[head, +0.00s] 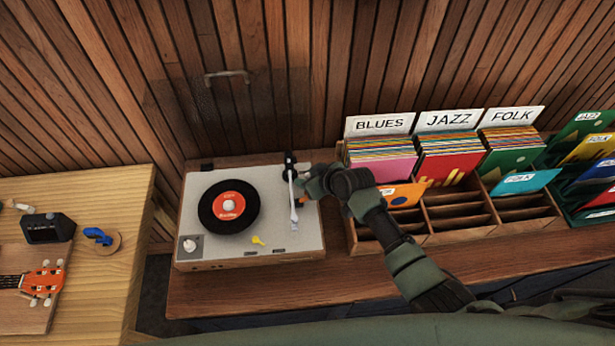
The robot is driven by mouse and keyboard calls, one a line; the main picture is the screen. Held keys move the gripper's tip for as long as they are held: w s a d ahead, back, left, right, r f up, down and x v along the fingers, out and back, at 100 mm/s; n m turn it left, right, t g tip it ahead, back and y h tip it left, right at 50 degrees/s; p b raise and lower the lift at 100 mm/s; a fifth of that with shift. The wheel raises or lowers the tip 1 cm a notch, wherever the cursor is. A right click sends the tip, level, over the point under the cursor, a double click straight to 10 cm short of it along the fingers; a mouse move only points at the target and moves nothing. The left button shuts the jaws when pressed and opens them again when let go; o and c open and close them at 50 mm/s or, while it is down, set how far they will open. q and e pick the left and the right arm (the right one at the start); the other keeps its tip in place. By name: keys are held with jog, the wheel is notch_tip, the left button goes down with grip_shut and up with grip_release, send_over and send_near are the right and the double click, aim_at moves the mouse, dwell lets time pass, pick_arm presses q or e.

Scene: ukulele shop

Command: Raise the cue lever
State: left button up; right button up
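A turntable (205,176) stands on the wooden counter with a black record (230,206) with a red label on its platter. Its white tonearm (294,206) runs along the right side of the deck, apart from the record. My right gripper (304,183) reaches in from the right to the tonearm's base, at the deck's right edge. Its fingers are small and dark here, so I cannot tell whether they are open or touch anything. I cannot make out the cue lever; the gripper may cover it. My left gripper is not in view.
A clear dust cover (226,110) stands raised behind the deck. Record bins (455,212) stand close on the right. A wooden table (110,200) with a ukulele headstock (43,281) is left.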

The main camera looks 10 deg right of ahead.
grip_shut()
jog(key=shift+w+r+g+p, duration=0.25)
jog(key=shift+g+p, duration=0.1)
jog(key=shift+g, duration=0.15)
jog(key=shift+w+f+m+g, duration=0.2)
jog(key=shift+f+m+g, duration=0.15)
jog(key=shift+g, duration=0.55)
grip_release()
jog(key=v, duration=0.8)
jog(key=shift+b, duration=0.45)
